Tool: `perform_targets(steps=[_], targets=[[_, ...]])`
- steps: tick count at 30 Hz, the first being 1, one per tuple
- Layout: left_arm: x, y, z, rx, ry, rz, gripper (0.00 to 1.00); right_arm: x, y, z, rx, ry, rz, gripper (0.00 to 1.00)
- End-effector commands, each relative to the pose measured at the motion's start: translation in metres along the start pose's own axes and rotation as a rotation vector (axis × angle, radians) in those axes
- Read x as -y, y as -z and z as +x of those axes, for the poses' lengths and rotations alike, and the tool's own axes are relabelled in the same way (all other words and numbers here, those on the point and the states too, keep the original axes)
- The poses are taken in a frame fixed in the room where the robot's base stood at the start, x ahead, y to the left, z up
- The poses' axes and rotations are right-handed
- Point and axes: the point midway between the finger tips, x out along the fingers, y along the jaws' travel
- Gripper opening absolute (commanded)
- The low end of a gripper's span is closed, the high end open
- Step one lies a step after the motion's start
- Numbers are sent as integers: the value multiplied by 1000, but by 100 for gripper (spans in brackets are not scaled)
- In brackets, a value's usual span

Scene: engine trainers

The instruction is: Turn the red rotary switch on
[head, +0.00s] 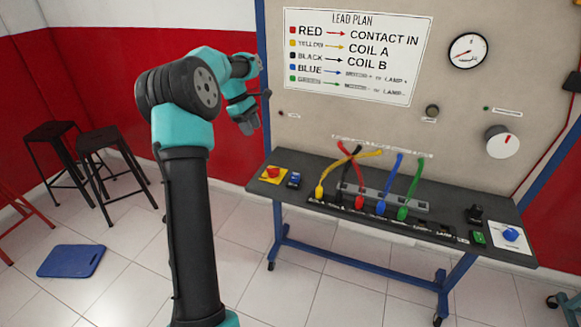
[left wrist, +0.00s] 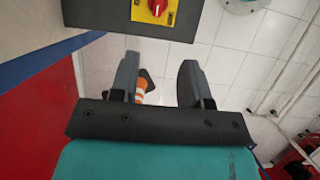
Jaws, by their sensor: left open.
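The red rotary switch (head: 272,172) sits on a yellow plate at the left end of the dark bench shelf. It also shows at the top edge of the left wrist view (left wrist: 156,7), partly cut off. My left gripper (head: 249,123) is in front of the panel's left edge, above the switch in the picture and apart from it. In the left wrist view its two fingers (left wrist: 158,68) are spread with nothing between them, and the switch lies beyond their tips. My right gripper is not in view.
A blue switch (head: 294,180) sits just right of the red one. Colored leads (head: 360,185) arch over the shelf's middle. A lead plan sign (head: 355,55) is on the panel. Stools (head: 105,150) stand at left. An orange-white cone (left wrist: 142,88) is on the floor.

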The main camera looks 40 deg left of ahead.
Motion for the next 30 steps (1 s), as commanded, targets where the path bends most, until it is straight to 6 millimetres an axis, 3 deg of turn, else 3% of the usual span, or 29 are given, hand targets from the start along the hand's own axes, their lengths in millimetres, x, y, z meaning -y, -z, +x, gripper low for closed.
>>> perform_targets(steps=[9,16,20,30], targets=[[-2,-1,-5,5,-4,-17,43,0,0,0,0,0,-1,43],[-2,-1,3,5,-2,-16,43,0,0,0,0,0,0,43],[-1,-1,16,5,0,-15,43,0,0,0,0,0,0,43],[-2,-2,72,5,-1,-15,43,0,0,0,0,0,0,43]])
